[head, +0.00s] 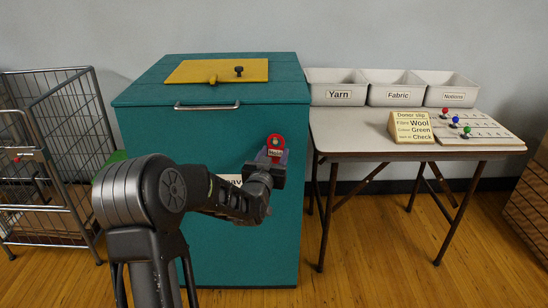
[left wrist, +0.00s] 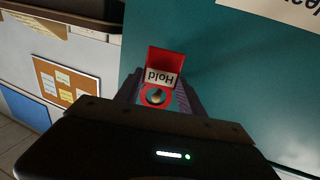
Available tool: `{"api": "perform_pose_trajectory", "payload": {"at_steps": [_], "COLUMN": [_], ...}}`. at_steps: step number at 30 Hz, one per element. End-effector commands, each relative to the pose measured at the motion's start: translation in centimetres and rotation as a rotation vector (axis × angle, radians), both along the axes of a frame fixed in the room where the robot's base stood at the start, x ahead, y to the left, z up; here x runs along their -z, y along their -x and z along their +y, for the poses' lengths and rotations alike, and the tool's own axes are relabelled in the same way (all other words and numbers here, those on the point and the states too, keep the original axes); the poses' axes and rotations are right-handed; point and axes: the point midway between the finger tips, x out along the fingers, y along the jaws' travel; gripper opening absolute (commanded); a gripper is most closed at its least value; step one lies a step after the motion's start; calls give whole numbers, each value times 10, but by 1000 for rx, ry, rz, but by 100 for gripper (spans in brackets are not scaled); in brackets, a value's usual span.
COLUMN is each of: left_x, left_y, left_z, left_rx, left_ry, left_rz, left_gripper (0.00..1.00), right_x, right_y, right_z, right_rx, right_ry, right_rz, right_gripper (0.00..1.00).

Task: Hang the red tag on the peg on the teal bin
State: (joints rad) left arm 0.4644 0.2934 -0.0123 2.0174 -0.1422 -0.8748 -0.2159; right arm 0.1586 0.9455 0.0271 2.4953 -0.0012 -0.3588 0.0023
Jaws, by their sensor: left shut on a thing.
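The red tag (head: 275,142) is in front of the teal bin's (head: 210,130) front face, with its round holed end up in the head view. In the left wrist view the tag (left wrist: 166,62) shows upside down with the word "Hold". The rounded metallic end of the peg (left wrist: 156,96) shows within its hole; I cannot tell whether the tag is around the peg or just in front of it. My left gripper (head: 274,160) is shut on the tag, with fingers at both sides. My right gripper is not in view.
A folding table (head: 350,142) stands right of the bin with three white trays, a donor slip stand (head: 410,127) and a board with coloured pegs (head: 465,130). A wire cart (head: 50,150) stands at the left. A yellow lid panel (head: 215,71) tops the bin.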

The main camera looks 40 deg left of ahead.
Motion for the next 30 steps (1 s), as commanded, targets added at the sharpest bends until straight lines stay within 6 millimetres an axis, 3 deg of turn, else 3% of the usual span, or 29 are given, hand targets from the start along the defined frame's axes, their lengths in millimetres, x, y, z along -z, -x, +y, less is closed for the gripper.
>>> {"api": "perform_pose_trajectory", "payload": {"at_steps": [7, 14, 30], "left_x": [0, 10, 9], "left_y": [-13, -22, -23], "left_z": [10, 17, 18], "left_rx": [-1, 0, -1], "left_ry": [-1, -1, -1], "left_rz": [-1, -1, 0], "left_gripper": [9, 9, 9], "right_x": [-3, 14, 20], "right_y": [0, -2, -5], "right_z": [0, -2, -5], "right_rx": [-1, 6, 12], "right_ry": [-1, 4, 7], "right_rz": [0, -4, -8], "right_gripper": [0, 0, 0]}}
